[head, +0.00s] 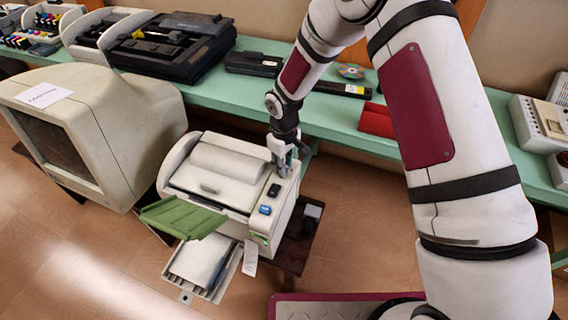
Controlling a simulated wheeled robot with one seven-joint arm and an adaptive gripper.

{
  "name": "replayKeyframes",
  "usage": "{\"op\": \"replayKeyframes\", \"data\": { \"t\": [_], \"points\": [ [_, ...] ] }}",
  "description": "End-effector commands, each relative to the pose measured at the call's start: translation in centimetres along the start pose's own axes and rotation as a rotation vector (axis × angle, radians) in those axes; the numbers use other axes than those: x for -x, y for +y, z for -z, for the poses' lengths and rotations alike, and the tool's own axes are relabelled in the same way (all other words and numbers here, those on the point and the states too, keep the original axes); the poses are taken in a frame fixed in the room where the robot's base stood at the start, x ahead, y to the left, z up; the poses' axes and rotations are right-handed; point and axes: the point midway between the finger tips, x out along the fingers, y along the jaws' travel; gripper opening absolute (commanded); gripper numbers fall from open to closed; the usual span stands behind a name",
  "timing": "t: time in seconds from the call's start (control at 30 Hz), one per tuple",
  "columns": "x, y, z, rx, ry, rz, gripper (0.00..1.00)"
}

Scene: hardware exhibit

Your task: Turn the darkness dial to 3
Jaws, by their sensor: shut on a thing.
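A white desktop printer (215,162) with a green paper tray (182,216) stands on a low dark stand in the middle of the head view. My gripper (284,168) points down at the back right of the printer's top panel. It is shut on a small part there, which looks to be the darkness dial. The fingers hide the dial, and its marks and setting cannot be read. A black control (273,190) and a blue button (265,210) sit on the panel in front of the gripper.
A large beige monitor (140,118) stands close on the printer's left. A lower tray (222,283) juts out at the printer's front. Behind runs a green shelf (330,108) with a black device (172,45), a disc (351,71) and red items (377,120). Floor is open at front left.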

Motion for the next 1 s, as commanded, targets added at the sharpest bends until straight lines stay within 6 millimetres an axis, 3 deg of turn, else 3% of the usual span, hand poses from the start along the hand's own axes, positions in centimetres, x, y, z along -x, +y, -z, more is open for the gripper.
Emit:
{"op": "replayKeyframes", "data": {
  "t": [0.6,1.0],
  "points": [
    [-0.01,-0.07,0.05,-0.552,0.000,0.000,0.00],
    [0.02,-0.09,0.06,-0.827,0.000,0.000,0.00]
  ]
}}
